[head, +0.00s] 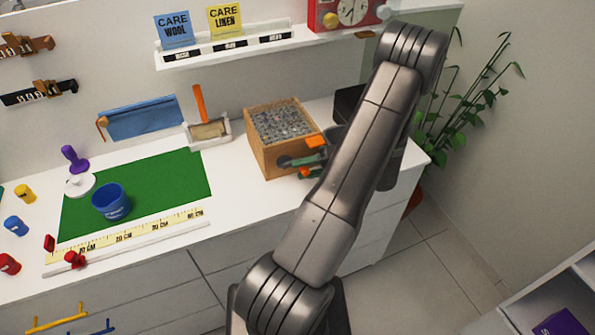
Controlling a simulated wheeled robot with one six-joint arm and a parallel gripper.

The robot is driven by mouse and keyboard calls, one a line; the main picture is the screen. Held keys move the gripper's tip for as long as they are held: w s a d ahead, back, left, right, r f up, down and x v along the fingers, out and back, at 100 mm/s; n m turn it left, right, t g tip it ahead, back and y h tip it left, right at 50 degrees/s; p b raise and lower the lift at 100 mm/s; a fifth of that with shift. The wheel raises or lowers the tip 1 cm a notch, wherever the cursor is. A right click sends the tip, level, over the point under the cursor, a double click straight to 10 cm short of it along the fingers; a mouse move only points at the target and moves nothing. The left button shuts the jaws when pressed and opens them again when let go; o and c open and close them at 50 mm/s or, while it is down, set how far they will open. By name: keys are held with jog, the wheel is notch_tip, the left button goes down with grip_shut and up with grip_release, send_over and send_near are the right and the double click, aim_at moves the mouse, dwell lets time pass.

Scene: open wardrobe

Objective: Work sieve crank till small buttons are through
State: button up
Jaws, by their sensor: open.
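The sieve is a wooden box (268,153) on the white counter, filled to near its top with small grey buttons (283,122). A crank with a green handle (298,160) sticks out from its right side. My gripper (312,157) is at the crank, partly hidden behind my arm. Its orange fingertips seem to lie above and below the green handle, apart from each other. Whether they touch the handle cannot be told. Where sifted buttons lie is not visible.
A green mat (150,190) with a blue cup (111,203) lies left of the box. A small tray with an orange-handled tool (199,103) stands behind the mat. A dark container (349,103) is behind my arm. A plant (480,90) stands at the right.

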jog(key=b+v, duration=0.2)
jog(key=v, duration=0.9)
jog(key=shift+d, duration=0.25)
jog(key=shift+r, duration=0.1)
